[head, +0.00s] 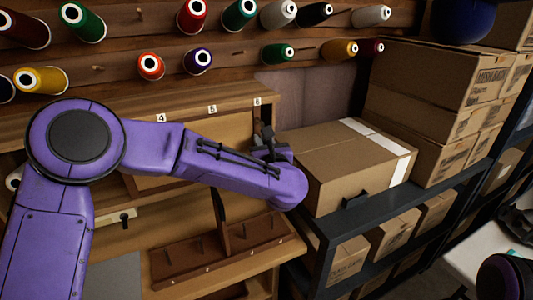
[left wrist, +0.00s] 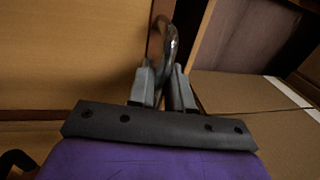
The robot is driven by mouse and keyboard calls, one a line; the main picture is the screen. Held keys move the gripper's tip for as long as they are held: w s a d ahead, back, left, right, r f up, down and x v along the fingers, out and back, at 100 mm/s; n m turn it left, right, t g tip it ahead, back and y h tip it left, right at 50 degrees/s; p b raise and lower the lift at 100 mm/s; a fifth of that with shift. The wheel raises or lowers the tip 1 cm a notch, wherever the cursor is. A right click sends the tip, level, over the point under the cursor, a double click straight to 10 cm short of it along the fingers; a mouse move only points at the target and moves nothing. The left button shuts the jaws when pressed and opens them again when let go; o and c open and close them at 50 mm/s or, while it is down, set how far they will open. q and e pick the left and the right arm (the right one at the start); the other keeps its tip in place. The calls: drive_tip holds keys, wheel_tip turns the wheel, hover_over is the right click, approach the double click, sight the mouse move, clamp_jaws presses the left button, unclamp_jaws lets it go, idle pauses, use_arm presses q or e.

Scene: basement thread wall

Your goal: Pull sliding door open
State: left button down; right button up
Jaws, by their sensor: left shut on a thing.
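The sliding door appears to be the flat tan wood panel (left wrist: 70,50) filling the left of the left wrist view. In the head view, a tan panel (head: 233,130) of the wooden cabinet shows behind my left arm. A curved dark metal handle (left wrist: 168,42) stands by the panel's right edge. My left gripper (left wrist: 163,82) is shut on this handle, with one grey finger on each side. In the head view my left gripper (head: 266,141) is small and partly hidden by my purple wrist. The door's lower part is hidden there.
A large cardboard box (head: 335,165) sits on a dark shelf (head: 420,172) just right of the gripper. More boxes (head: 440,90) are stacked behind it. Thread spools (head: 240,14) hang on the wall above. A wooden rack (head: 220,250) lies below my arm.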

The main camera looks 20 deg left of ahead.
use_arm(q)
drive_tip(key=shift+w+d, duration=0.35)
drive_tip(key=shift+d, duration=0.05)
drive_tip(key=c, duration=1.2)
unclamp_jaws()
drive_tip(key=shift+d, duration=0.1)
drive_tip(key=shift+c, duration=0.2)
drive_tip(key=b+v, duration=0.3)
drive_tip(key=v, duration=0.7)
drive_tip(key=shift+s+d, duration=0.15)
drive_tip(key=shift+d, duration=0.05)
drive_tip(key=shift+f, duration=0.1)
